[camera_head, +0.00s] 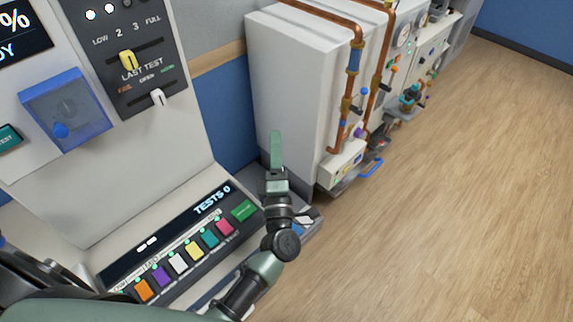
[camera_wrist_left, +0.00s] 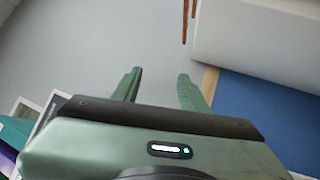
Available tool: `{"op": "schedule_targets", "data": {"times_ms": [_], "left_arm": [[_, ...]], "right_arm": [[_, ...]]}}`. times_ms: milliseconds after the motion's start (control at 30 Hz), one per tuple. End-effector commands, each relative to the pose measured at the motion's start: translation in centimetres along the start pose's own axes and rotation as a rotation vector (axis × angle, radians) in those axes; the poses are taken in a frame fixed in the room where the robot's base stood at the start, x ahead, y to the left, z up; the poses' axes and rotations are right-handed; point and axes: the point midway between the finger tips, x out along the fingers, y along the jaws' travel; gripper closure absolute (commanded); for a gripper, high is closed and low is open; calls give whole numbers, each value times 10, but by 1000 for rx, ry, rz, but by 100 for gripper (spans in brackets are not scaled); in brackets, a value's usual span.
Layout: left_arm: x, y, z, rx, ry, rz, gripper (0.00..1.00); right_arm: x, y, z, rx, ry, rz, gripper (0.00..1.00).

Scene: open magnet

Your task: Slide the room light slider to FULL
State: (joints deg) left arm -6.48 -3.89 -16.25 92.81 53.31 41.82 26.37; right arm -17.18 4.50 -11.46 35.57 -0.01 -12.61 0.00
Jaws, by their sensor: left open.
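The slider panel (camera_head: 110,67) is at the upper left of the head view. Its upper slider has a yellow knob (camera_head: 127,62) under the marks LOW, 2, 3, FULL; the knob sits about below the 2. The room light name itself is not readable. A lower slider with a white knob (camera_head: 158,98) is under the words LAST TEST. My left gripper (camera_head: 276,140) is well to the right of and below the panel, apart from both knobs. In the left wrist view its two green fingers (camera_wrist_left: 158,88) are spread with nothing between them. My right gripper is not seen.
A clear blue cover (camera_head: 66,108) over a knob is left of the sliders. A console with several coloured buttons (camera_head: 178,262) lies below. A white cabinet with copper pipes (camera_head: 300,90) stands behind and right of my left gripper. Wooden floor on the right is clear.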

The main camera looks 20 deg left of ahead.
Motion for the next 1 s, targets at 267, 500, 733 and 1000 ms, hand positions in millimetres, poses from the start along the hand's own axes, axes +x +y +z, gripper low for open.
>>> {"op": "schedule_targets", "data": {"times_ms": [267,500,733,1000], "left_arm": [[-14,-36,12,109,-81,-46,56],[-18,-44,15,134,-101,-58,56],[-18,-44,15,133,-101,-58,56],[-11,-38,18,147,-113,-41,56]], "right_arm": [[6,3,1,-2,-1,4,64],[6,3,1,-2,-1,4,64],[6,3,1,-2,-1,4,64],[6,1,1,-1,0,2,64]]}}
